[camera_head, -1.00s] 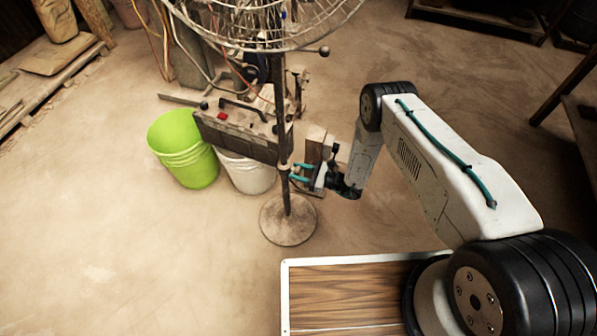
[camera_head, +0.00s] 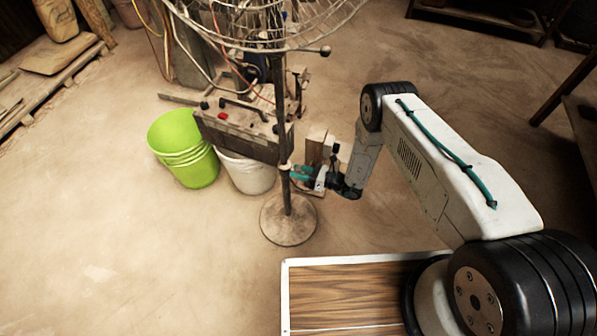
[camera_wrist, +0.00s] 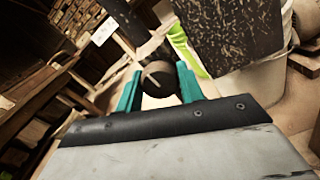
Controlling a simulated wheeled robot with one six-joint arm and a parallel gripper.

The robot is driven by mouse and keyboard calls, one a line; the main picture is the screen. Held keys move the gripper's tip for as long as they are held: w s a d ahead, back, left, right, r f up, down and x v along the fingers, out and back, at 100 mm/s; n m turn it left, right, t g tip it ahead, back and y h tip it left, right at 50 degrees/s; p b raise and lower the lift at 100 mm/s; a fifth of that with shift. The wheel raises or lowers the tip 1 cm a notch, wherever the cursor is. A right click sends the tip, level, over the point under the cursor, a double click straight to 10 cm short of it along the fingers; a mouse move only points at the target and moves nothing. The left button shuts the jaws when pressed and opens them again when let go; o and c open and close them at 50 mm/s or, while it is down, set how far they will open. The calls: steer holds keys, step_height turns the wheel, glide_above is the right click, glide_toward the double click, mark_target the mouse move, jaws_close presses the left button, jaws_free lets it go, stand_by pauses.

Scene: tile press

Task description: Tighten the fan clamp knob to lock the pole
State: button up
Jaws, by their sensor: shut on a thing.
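The fan's wire cage (camera_head: 262,47) tops a dark pole (camera_head: 286,196) that stands upright on a round base (camera_head: 288,222). A small pale clamp (camera_head: 285,167) sits around the pole, below the box behind it. In the wrist view, the dark round clamp knob (camera_wrist: 160,78) faces me with a light, tilted streak on it. My gripper (camera_head: 296,174) reaches the pole from the right at clamp height. Its teal fingers (camera_wrist: 159,88) stand on either side of the knob, shut on it. In the head view, the fingers hide the knob.
A green bucket (camera_head: 188,152), a white bucket (camera_head: 248,174) and a dark box with a handle (camera_head: 238,136) stand behind and left of the pole. A wood-topped panel (camera_head: 345,292) lies in front. The floor at left is clear.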

steer(key=shift+w+m, duration=0.1)
steer(key=shift+m, duration=1)
steer(key=shift+d, duration=0.1)
steer(key=o, duration=1)
steer(key=v, duration=0.7)
steer(key=shift+d, duration=0.3)
